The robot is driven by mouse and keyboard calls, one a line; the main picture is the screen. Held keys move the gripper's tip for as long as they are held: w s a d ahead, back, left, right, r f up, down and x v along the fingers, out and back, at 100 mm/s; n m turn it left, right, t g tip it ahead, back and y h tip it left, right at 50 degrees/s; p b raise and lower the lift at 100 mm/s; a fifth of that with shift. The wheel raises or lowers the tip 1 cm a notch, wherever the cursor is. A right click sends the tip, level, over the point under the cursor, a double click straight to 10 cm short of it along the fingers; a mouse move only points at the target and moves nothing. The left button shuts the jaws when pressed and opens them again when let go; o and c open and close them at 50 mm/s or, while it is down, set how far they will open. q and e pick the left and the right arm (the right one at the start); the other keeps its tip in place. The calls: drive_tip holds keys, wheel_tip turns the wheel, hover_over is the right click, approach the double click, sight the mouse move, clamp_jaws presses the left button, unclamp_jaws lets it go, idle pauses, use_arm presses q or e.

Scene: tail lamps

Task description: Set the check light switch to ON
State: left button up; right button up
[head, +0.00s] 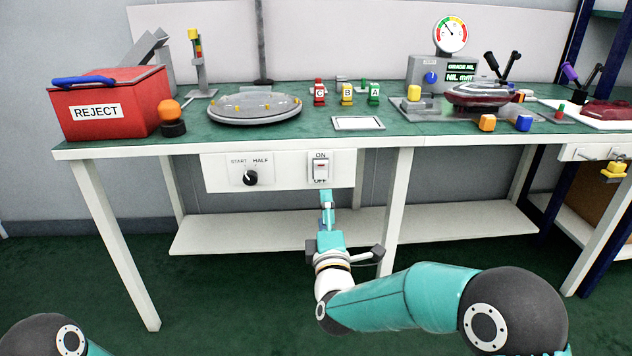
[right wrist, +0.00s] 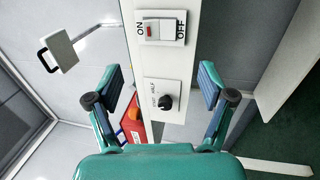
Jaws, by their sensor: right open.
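The check light switch (head: 320,169) is a white rocker with a small red mark, set in the white panel under the bench's front edge. ON is printed above it and OFF below. In the right wrist view the switch (right wrist: 163,30) lies near the top, with ON at its left, OFF at its right and the red mark on the ON side. I cannot tell which side is pressed in. My right gripper (head: 327,203) is just below the switch in the head view. Its fingers (right wrist: 160,85) are open, with nothing between them. My left gripper is out of view.
A black START/HALF knob (head: 250,177) sits left of the switch on the same panel (head: 288,181). The bench top (head: 215,134) carries a red REJECT bin (head: 113,105), a round tray (head: 240,118), lettered lamps and a gauge (head: 450,34). A white lower shelf (head: 240,236) runs beneath.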

sight(319, 171)
drive_tip(key=b+x, duration=0.1)
drive_tip(key=x, duration=1)
drive_tip(key=shift+b, duration=0.3)
drive_tip(key=shift+f, duration=0.1)
drive_tip(key=c, duration=1.2)
drive_tip(key=shift+o, duration=0.2)
drive_tip(key=shift+r+p, duration=0.2)
drive_tip(key=shift+p, duration=0.35)
drive_tip(key=g+p, duration=0.1)
drive_tip(key=p, duration=0.4)
drive_tip(key=g+p, duration=0.1)
drive_tip(key=p, duration=0.3)
drive_tip(key=shift+s+r+g+p, duration=0.1)
drive_tip(key=shift+r+g+p, duration=0.2)
drive_tip(key=shift+r+p, duration=0.1)
drive_tip(key=shift+f, duration=0.3)
